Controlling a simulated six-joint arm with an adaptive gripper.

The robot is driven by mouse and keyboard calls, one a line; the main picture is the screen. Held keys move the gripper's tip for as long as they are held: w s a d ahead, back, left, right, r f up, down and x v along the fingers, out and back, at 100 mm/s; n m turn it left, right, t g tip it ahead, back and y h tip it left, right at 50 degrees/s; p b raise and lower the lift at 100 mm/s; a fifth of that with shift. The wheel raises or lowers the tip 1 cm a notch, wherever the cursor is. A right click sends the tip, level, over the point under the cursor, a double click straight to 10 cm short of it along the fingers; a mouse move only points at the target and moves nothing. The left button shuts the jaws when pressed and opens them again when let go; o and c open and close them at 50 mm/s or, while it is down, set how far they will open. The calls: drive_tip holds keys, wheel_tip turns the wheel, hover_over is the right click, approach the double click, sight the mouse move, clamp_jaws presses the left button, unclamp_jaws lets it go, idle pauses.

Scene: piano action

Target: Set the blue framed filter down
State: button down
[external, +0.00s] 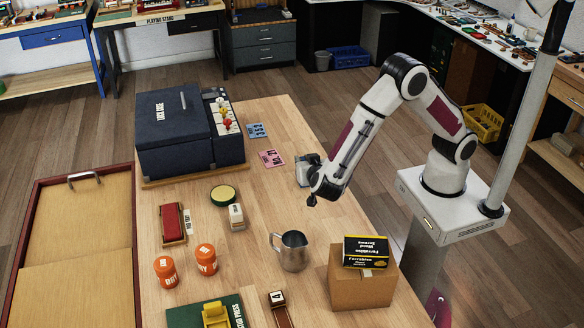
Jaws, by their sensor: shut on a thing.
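My gripper (306,172) is above the wooden table, right of the pink card and behind the metal jug. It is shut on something. The held thing is too small and too hidden by the gripper and wrist to make out. I cannot pick out a blue framed filter for certain anywhere in view. A blue card (257,131) and a pink card (271,158) with dark print lie flat on the table left of my gripper.
A dark blue case (172,140) stands at the table's back left. A metal jug (291,252), a cardboard box (360,288) with a black and yellow box (367,251) on it, and orange tubs (206,259) stand nearer. Bare wood (262,200) lies left of my gripper.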

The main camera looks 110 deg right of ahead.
drive_tip(key=w+d+r+n+t, duration=0.1)
drive_tip(key=w+d, duration=0.4)
drive_tip(key=w, duration=0.4)
drive_tip(key=shift+w+r, duration=0.3)
drive_tip(key=shift+r, duration=0.1)
drive_tip(key=shift+f, duration=0.1)
wheel_tip(320, 180, down, 6)
drive_tip(key=shift+f, duration=0.15)
drive_tip(key=shift+f, duration=1.8)
drive_tip(key=shift+f, duration=0.1)
